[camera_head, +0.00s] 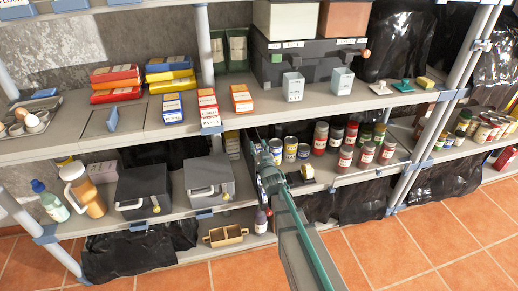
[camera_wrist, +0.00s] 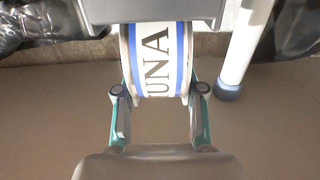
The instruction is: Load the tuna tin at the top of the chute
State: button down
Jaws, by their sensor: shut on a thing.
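The tuna tin (camera_wrist: 155,60) shows in the wrist view, lying with its white, blue-edged label reading "UNA" towards me. My gripper (camera_wrist: 158,98) has one finger at each side of the tin and is shut on it. A grey edge (camera_wrist: 165,12) crosses above and hides the tin's top part. In the head view my gripper (camera_head: 267,172) is at the middle shelf, by a dark upright panel (camera_head: 250,150) left of several cans. The tin cannot be made out there. I cannot tell for sure which part is the chute.
Cans (camera_head: 290,149) and red jars (camera_head: 345,157) stand close right of my gripper. Two grey boxes (camera_head: 208,178) stand to its left. Boxes and cups fill the shelf above (camera_head: 300,110). A pale post (camera_wrist: 240,50) stands right in the wrist view. Floor (camera_head: 420,245) is clear in front.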

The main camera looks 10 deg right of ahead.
dwell(0.3)
jog(key=c, duration=0.6)
grip_release()
jog(key=shift+f, duration=0.1)
